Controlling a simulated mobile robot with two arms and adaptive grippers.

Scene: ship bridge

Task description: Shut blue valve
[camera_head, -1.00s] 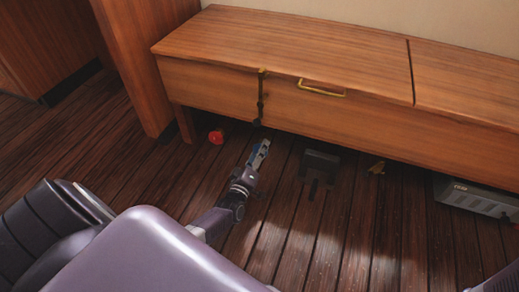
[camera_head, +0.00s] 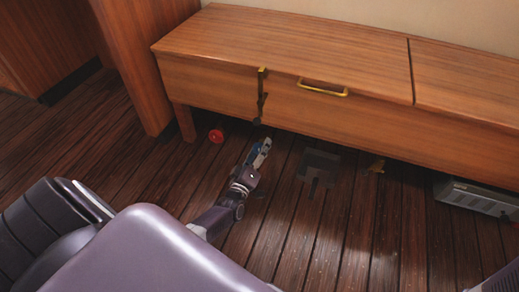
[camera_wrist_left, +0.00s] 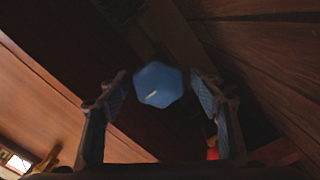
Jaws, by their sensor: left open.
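The blue valve (camera_wrist_left: 158,84) shows in the left wrist view as a rounded, six-sided blue knob, in shadow under the wooden bench. My left gripper (camera_head: 262,146) reaches low over the floor at the bench's front edge in the head view. In the left wrist view its two fingers (camera_wrist_left: 160,90) are apart, one on each side of the blue valve. I cannot tell whether they touch it. In the head view the valve cannot be told apart from the gripper. My right gripper is not in view.
A red round knob (camera_head: 216,136) lies left of my left gripper, near the bench leg. The wooden bench (camera_head: 290,50) overhangs the work area, with a brass handle (camera_head: 322,91). A dark plate (camera_head: 320,163) and a grey box (camera_head: 478,197) are to the right.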

